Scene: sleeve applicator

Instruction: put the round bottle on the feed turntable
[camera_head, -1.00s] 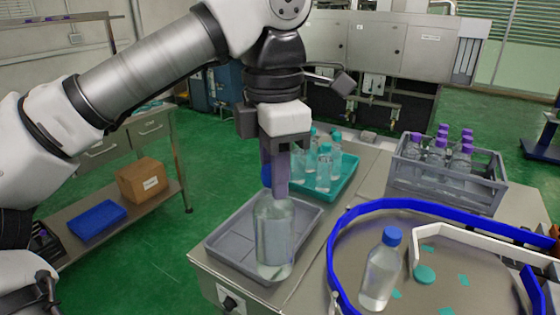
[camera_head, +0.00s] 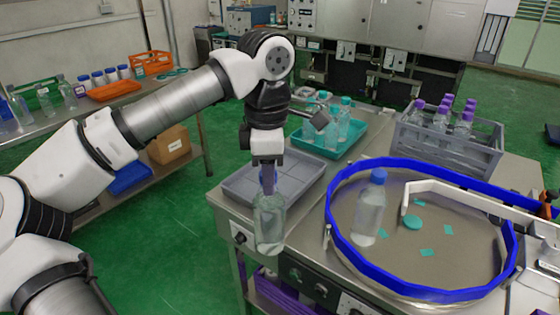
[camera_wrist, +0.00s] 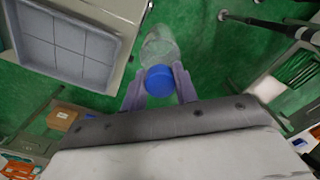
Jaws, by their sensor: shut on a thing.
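My gripper (camera_head: 268,180) points down and is shut on a clear round bottle (camera_head: 270,225), held upright near the front edge of the counter, in front of the grey tray. In the wrist view the bottle (camera_wrist: 159,45) and its blue cap (camera_wrist: 159,80) show between the two fingers (camera_wrist: 159,92), with green floor behind. The feed turntable (camera_head: 430,255) is the round metal disc to the right, ringed by a blue rail. Another clear bottle with a blue cap (camera_head: 369,210) stands upright on its left part.
The blue rail (camera_head: 345,262) and a white guide (camera_head: 465,194) border the disc; teal pieces (camera_head: 412,222) lie on it. An empty grey divided tray (camera_head: 240,188), a teal tray of bottles (camera_head: 335,150) and a grey crate of purple-capped bottles (camera_head: 430,158) stand behind. The disc's front middle is bare.

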